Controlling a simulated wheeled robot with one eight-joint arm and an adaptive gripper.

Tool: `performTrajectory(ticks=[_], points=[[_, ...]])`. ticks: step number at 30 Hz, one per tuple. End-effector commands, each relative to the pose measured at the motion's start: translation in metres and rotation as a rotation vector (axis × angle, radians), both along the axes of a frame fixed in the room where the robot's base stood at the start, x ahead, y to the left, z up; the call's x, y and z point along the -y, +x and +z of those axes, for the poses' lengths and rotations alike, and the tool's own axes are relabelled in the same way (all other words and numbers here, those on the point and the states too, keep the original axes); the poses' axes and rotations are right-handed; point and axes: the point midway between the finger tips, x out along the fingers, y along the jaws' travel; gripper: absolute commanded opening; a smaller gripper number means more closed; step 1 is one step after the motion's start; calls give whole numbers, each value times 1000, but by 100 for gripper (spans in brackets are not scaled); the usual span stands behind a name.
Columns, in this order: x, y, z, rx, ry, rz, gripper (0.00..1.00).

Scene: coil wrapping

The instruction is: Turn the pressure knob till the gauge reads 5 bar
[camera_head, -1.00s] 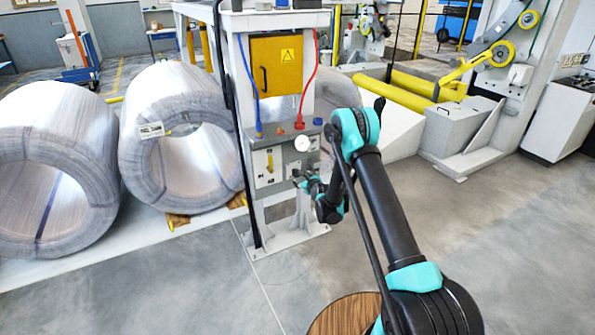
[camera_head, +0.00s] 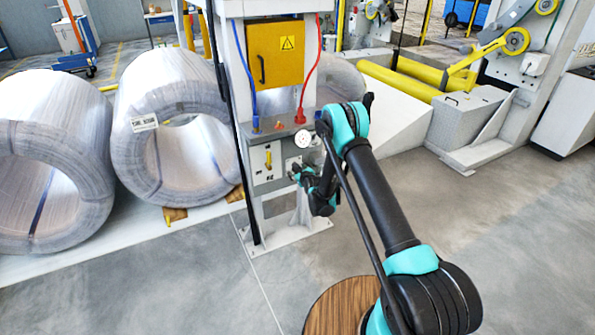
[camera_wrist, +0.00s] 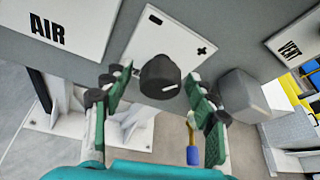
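The pressure knob (camera_wrist: 160,77) is a dark round knob with a white mark, on a white plate with minus and plus signs in the wrist view. My gripper (camera_wrist: 160,88) is open, with one finger on each side of the knob and visible gaps between. In the head view my gripper (camera_head: 297,174) is at the panel front and hides the knob. The round white gauge (camera_head: 302,139) sits above it on the grey panel; its reading is too small to tell.
A plate marked AIR (camera_wrist: 62,25) and a grey block-shaped knob (camera_wrist: 243,96) flank the pressure knob. A yellow-handled valve (camera_head: 268,159) is left on the panel. Wire coils (camera_head: 165,125) stand left. The floor in front is clear.

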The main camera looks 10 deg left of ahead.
Motion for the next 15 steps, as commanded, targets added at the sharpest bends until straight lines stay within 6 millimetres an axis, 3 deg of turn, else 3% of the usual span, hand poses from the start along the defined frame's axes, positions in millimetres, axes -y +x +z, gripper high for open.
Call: performTrajectory(ticks=[1, 11, 15], points=[[0, 0, 0, 0, 0, 0, 50], [0, 0, 0, 0, 0, 0, 9], [0, 0, 0, -2, 3, 0, 8]])
